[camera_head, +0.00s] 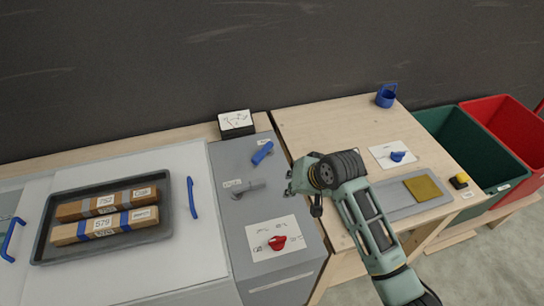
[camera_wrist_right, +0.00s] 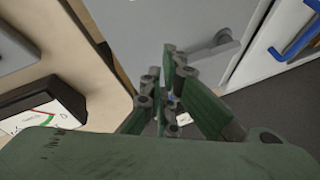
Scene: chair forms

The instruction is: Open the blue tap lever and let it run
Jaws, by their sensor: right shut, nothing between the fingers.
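The blue tap lever (camera_head: 262,152) is on the grey cabinet top, near its back edge, and lies at a slant in the head view. My right gripper (camera_head: 291,182) is at the cabinet's right edge, to the right of and nearer than the lever, apart from it in the picture. In the right wrist view my right gripper (camera_wrist_right: 172,62) is shut with nothing between its fingers. The blue lever is mostly or fully hidden behind the fingers there. My left gripper is not in view.
A grey lever (camera_head: 250,188), also in the wrist view (camera_wrist_right: 215,46), and a red knob (camera_head: 278,242) share the cabinet top. A gauge (camera_head: 236,122) stands behind. A blue knob (camera_head: 397,156) is on the wooden table (camera_head: 330,125). A tray (camera_head: 40,250) with boxes lies left.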

